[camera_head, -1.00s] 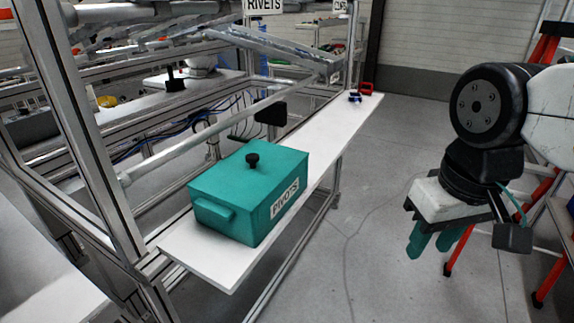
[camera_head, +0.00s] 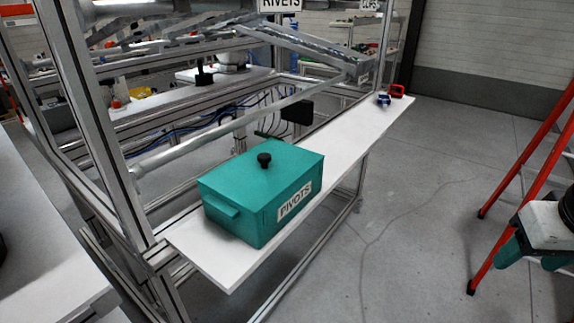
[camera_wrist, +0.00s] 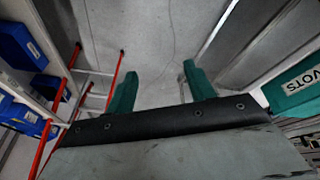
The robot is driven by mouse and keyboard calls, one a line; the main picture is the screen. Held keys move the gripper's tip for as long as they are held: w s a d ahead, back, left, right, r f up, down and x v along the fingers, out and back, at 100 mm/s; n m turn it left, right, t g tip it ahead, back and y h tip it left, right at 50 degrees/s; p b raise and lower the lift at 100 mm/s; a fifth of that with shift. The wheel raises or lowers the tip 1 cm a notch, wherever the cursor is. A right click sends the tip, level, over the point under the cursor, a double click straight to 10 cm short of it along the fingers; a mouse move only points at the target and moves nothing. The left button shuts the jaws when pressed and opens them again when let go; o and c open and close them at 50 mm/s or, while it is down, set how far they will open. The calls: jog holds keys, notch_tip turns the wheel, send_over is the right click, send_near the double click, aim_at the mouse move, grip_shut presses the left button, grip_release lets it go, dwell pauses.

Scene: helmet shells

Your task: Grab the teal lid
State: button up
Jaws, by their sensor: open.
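The teal lid (camera_head: 225,178) with a black knob (camera_head: 264,160) sits on top of the teal box (camera_head: 240,222) labelled PIVOTS, on a white shelf. In the wrist view part of a teal surface with the end of that label (camera_wrist: 295,88) shows at the right edge; the knob is not in that view. My gripper (camera_head: 531,258) is at the right edge of the head view, partly cut off, well to the right of the box. In the wrist view its two teal fingers (camera_wrist: 160,82) are apart with nothing between them.
The white shelf (camera_head: 355,143) bears small blue and red items (camera_head: 391,94) at its far end. A metal frame (camera_head: 105,130) rises on the left and behind the box. A red ladder (camera_head: 525,170) stands at the right. Grey floor (camera_head: 410,220) lies clear between shelf and ladder.

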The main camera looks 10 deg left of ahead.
aim_at(269, 161)
jog(key=w+a+n+t+y, duration=0.3)
jog(key=w+a+n+t, duration=0.15)
jog(key=w+a, duration=0.9)
jog(key=a+n+y, duration=0.2)
jog(key=a+y, duration=0.1)
jog(key=a, duration=0.5)
jog(key=w+a+n+y, duration=0.1)
jog(key=a+y, duration=0.3)
jog(key=a, duration=0.4)
jog(key=w+a+n+y, duration=0.1)
jog(key=a+n+y, duration=0.1)
jog(key=a, duration=0.6)
jog(key=shift+a+f+n+t+y, duration=0.3)
jog(key=shift+a+n+t+y, duration=0.05)
jog(key=shift+y, duration=0.35)
jog(key=x, duration=0.7)
jog(key=shift+a+f, duration=0.1)
jog(key=shift+a, duration=0.1)
jog(key=c, duration=1.1)
